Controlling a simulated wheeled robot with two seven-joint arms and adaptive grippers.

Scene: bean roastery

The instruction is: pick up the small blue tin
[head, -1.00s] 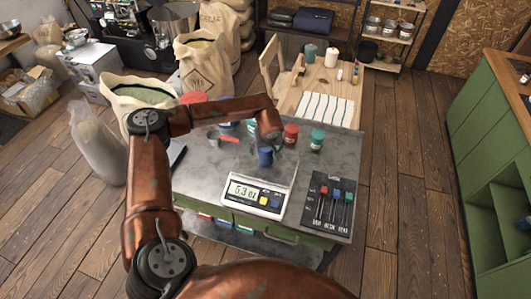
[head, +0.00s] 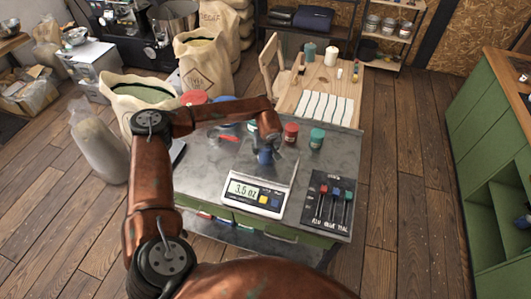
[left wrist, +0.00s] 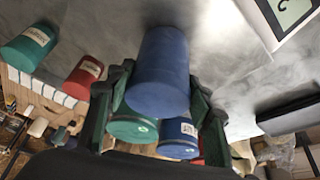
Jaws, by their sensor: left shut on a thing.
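My left gripper (head: 266,147) is over the grey worktop, just behind the scale, and is shut on a small blue tin (head: 265,157). In the left wrist view the blue tin (left wrist: 160,72) lies between the two fingers (left wrist: 160,110). The fingers hide part of the tin in the head view. I cannot tell whether its base touches the surface below. Another blue tin (left wrist: 179,137) and a green tin (left wrist: 131,127) show beyond the held one in the left wrist view. My right gripper is not in view.
The scale (head: 257,192) stands at the worktop's front. A slider panel (head: 327,207) lies to its right. A red tin (head: 291,133) and a green tin (head: 317,139) stand right of the gripper. A wooden table (head: 318,92) is behind.

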